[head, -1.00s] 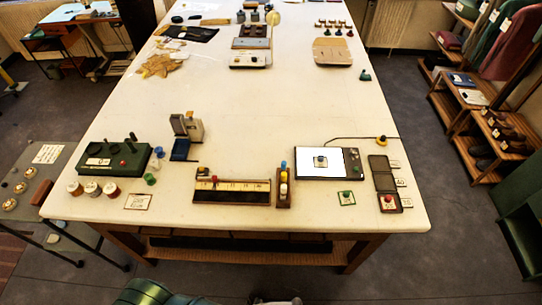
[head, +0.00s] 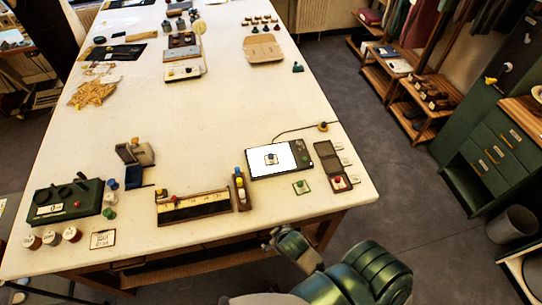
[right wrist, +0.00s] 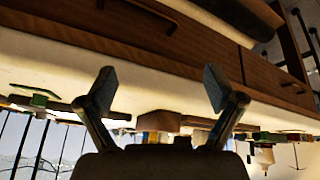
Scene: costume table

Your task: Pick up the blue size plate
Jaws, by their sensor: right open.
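A small plate with a dark, bluish knob (head: 271,158) lies on the lit white pad of a flat black device (head: 294,153) at the table's right side; its exact colour is hard to tell. A similar plate with a green knob (head: 301,187) lies just in front of the device. A red-knobbed plate (head: 338,183) sits in a dark holder to the right. My right gripper (head: 272,240) is at the table's front edge, nearer than the plates and apart from them. In the right wrist view its two fingers (right wrist: 160,80) are spread and empty. My left gripper is out of view.
A small stand with coloured knobs (head: 240,191) and a ruler-like rack (head: 192,205) stand left of the device. The middle of the white table (head: 205,120) is clear.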

